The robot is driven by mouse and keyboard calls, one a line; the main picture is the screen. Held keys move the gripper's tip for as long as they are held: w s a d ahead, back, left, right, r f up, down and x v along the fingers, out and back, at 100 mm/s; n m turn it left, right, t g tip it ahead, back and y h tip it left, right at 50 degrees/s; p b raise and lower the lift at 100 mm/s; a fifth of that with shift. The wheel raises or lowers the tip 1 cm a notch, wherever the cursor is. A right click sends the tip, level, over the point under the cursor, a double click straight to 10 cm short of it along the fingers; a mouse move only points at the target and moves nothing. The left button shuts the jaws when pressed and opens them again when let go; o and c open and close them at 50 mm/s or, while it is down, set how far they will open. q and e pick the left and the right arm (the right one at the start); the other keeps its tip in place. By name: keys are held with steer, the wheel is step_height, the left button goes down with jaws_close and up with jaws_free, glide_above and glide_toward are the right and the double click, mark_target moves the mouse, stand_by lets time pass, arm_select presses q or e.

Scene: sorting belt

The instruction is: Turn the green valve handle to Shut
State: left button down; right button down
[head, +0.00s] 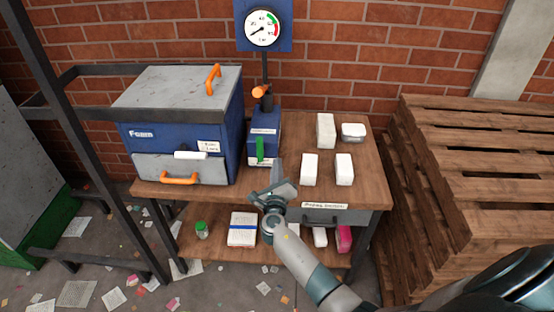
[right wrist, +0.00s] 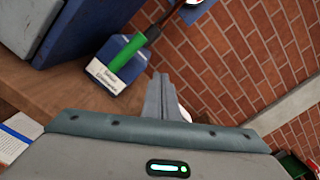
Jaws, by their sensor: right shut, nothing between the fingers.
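The green valve handle (head: 260,148) stands upright on the front of a small blue valve box (head: 272,122) on the wooden bench. White labels sit above and below the handle, too small to read surely. The handle also shows in the right wrist view (right wrist: 128,58), slanted because the camera is tilted. My right gripper (head: 277,178) is shut and empty, in front of the box, a little below and to the right of the handle in the head view. It appears apart from the handle. In the right wrist view its closed fingers (right wrist: 162,98) point toward the box's right side. My left gripper is not in view.
A blue machine with a grey lid (head: 165,87) and orange handles stands left of the valve box. An orange knob (head: 261,91) and a round gauge (head: 262,28) are above it. Several white blocks (head: 310,169) stand to the right. Wooden pallets (head: 470,150) are stacked at far right.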

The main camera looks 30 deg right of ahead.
steer(key=shift+v, duration=1.2)
steer(key=s+a+f+m+g+y+b, duration=0.1)
steer(key=s+f+m+g+y, duration=0.15)
steer(key=f, duration=0.75)
steer(key=s+a+f+m+g+y+b, duration=0.1)
steer(key=s+f+m, duration=0.25)
steer(key=f, duration=0.75)
steer(key=s+a+f+m+g+y+b, duration=0.15)
steer(key=s+f+m, duration=0.25)
steer(key=s+f, duration=0.55)
steer(key=s+a+f+m+g+y, duration=0.1)
steer(key=s+f+m+g, duration=0.35)
steer(key=f, duration=0.75)
steer(key=s+a+f+m+g+y+b, duration=0.1)
steer(key=s+f+m, duration=0.5)
steer(key=s, duration=0.8)
steer(key=s+a+f+m+g+y, duration=0.1)
steer(key=s+f+m, duration=0.5)
steer(key=s, duration=0.9)
steer(key=s+a+f+m+g+y+b, duration=0.1)
steer(key=s+f+m, duration=0.6)
steer(key=s, duration=0.7)
steer(key=shift+s+a+m+g+b, duration=0.3)
steer(key=shift+a+m+g, duration=0.15)
steer(key=shift+m+g, duration=0.65)
